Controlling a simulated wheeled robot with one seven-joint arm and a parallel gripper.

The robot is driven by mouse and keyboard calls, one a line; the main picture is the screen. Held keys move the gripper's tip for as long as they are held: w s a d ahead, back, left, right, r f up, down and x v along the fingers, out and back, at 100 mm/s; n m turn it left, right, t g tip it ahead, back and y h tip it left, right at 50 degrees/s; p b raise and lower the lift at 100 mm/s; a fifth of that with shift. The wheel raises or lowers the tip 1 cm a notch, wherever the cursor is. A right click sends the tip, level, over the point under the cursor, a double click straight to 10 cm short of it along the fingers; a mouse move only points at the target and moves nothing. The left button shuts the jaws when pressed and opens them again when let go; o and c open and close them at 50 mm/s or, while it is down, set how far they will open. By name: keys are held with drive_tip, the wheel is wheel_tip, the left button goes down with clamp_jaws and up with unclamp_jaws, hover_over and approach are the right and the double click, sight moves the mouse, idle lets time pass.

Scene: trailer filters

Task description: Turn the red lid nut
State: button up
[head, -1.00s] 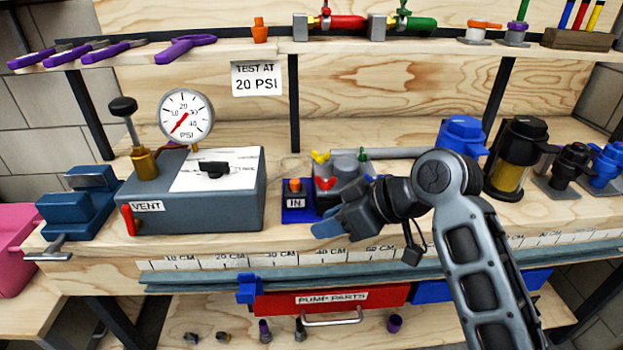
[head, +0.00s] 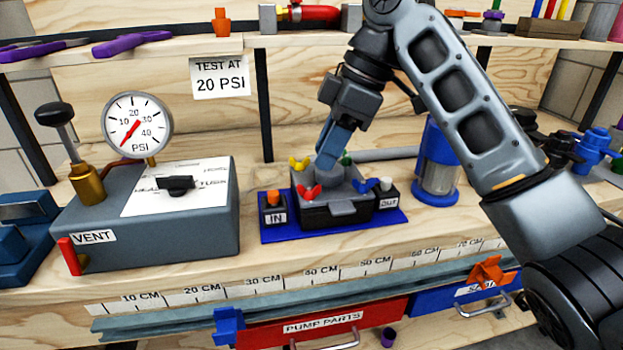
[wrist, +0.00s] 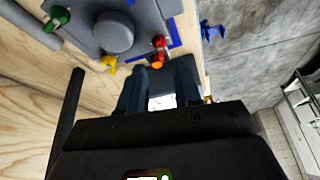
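The red lid nut (head: 309,193) is a wing nut at the front left corner of the grey pump lid (head: 345,186). It also shows in the wrist view (wrist: 159,42), beyond the fingertips. A yellow nut (head: 299,163), a green nut (head: 346,159) and a blue nut (head: 365,184) sit at the other corners. My gripper (head: 328,165) points down over the back left of the lid, behind the red nut. In the wrist view its two blue fingers (wrist: 160,78) are apart with nothing between them. The fingers hide part of the lid in the head view.
The pump stands on a blue base (head: 390,222) with an orange-capped IN port (head: 272,206) and an OUT port (head: 387,193). A grey gauge tank (head: 190,225) stands left, a blue clear-bodied filter (head: 437,165) right. A shelf (head: 180,46) runs above.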

sight(309, 191)
drive_tip(key=x, duration=0.6)
drive_tip(key=shift+a+f+b, duration=0.1)
drive_tip(key=shift+f+b, duration=0.05)
drive_tip(key=shift+b, duration=0.25)
drive_tip(key=shift+c, duration=0.5)
clamp_jaws()
